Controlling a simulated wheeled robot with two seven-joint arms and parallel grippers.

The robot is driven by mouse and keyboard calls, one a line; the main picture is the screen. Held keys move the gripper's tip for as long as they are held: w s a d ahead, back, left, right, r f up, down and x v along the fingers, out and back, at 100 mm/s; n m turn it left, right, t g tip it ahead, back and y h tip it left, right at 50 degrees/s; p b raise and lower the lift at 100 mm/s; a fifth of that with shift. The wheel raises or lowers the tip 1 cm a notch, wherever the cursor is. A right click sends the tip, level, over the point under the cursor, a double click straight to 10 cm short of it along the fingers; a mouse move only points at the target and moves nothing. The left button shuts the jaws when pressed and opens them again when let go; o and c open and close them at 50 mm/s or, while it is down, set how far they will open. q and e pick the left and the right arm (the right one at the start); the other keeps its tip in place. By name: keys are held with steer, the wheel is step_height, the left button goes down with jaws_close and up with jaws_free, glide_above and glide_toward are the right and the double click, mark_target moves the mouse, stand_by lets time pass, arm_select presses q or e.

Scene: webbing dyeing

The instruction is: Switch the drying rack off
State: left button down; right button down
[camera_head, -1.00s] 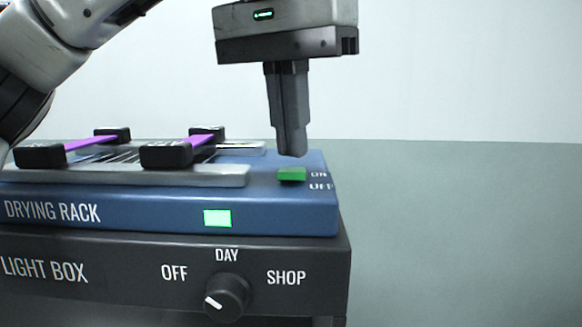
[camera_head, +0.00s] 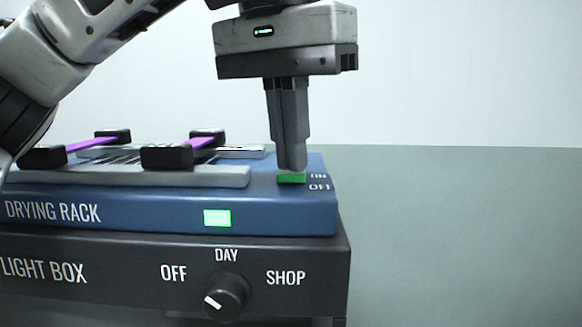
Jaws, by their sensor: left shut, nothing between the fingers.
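The blue drying rack (camera_head: 150,213) sits on top of the dark light box. Its green switch (camera_head: 291,179) is on the top near the right end, beside the ON and OFF labels. A green lamp (camera_head: 217,218) on its front face is lit. My left gripper (camera_head: 291,168) points straight down with its fingers shut and empty. The fingertips are at the back edge of the green switch and hide part of it; I cannot tell whether they touch it. My right gripper is not in view.
The light box (camera_head: 120,272) below has a knob (camera_head: 227,296) with OFF, DAY and SHOP labels. Purple webbing strips (camera_head: 203,142) lie between black clamps (camera_head: 166,157) on the rack's left part. The space right of the rack is free.

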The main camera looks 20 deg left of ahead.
arm_select(q)
steer(key=shift+f, duration=0.45)
steer(key=shift+r, duration=0.1)
steer(key=shift+r+p, duration=0.3)
steer(key=shift+w+a+r+p, duration=0.15)
steer(key=shift+w+r+p, duration=0.3)
steer(key=shift+p, duration=0.3)
steer(key=shift+s+r+p, duration=0.1)
steer(key=shift+r+p, duration=0.3)
steer(key=shift+s+r, duration=0.2)
steer(key=shift+r, duration=2.1)
